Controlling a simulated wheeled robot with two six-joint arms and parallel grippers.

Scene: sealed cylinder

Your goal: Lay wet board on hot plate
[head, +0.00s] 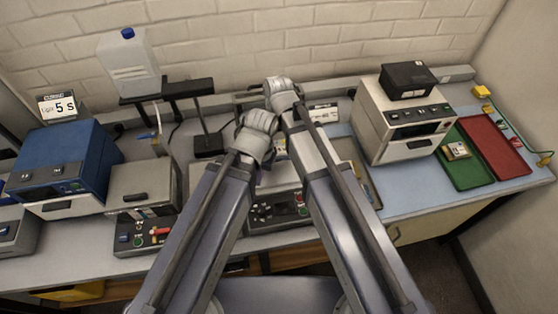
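A small pale board-like piece (457,151) lies in the green tray (468,172) at the right; I cannot tell whether it is wet. A grey unit with a control panel (275,209) stands at the middle front and may be the hot plate. My arms cover most of its top. A small yellowish and white patch (280,149) shows between the arms, too covered to identify.
A blue box-shaped machine (62,165) and a grey unit (142,200) stand at the left. A white bottle (130,65) is behind them. A cream machine (403,118) with a black box on top stands right of my arms. A red tray (495,146) lies beside the green one.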

